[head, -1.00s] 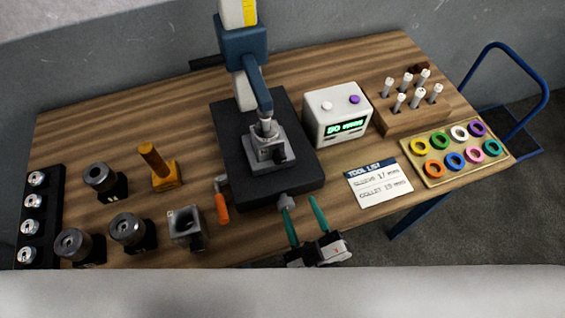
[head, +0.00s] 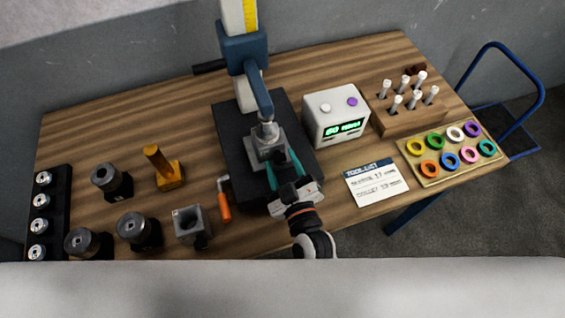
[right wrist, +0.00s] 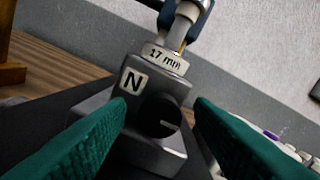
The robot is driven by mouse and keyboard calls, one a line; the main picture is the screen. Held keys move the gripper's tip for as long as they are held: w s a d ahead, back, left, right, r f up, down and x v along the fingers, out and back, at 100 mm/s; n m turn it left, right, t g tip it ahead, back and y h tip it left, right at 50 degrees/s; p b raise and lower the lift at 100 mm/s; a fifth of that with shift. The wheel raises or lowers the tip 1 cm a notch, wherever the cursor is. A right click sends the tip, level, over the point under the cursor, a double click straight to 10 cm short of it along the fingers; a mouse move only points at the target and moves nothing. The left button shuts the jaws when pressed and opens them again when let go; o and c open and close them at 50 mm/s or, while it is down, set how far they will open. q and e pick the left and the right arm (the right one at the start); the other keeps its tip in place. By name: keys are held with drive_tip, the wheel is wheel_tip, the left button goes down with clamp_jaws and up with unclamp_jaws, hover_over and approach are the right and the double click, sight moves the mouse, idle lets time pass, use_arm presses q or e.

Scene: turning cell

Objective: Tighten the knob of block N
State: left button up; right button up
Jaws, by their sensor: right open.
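Block N (right wrist: 132,84) is a grey metal block with a white "N" label, standing on the black base plate (head: 238,160) of the blue column stand. Its round black knob (right wrist: 161,117) faces my right wrist camera and has a white index line pointing to the right. A tool holder with a "17 mm" tag (right wrist: 166,60) stands in the block's top. My right gripper (head: 283,166) is open, its teal fingers on either side of the knob in the wrist view, apart from it. In the head view my gripper hides the knob. My left gripper is not in view.
A display box (head: 336,118) and a paper tool list (head: 377,183) lie right of the stand. An orange-handled crank (head: 224,206) and a grey square block (head: 189,224) are left of it. The stand's arm (head: 259,92) comes down over block N.

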drive_tip(key=c, duration=1)
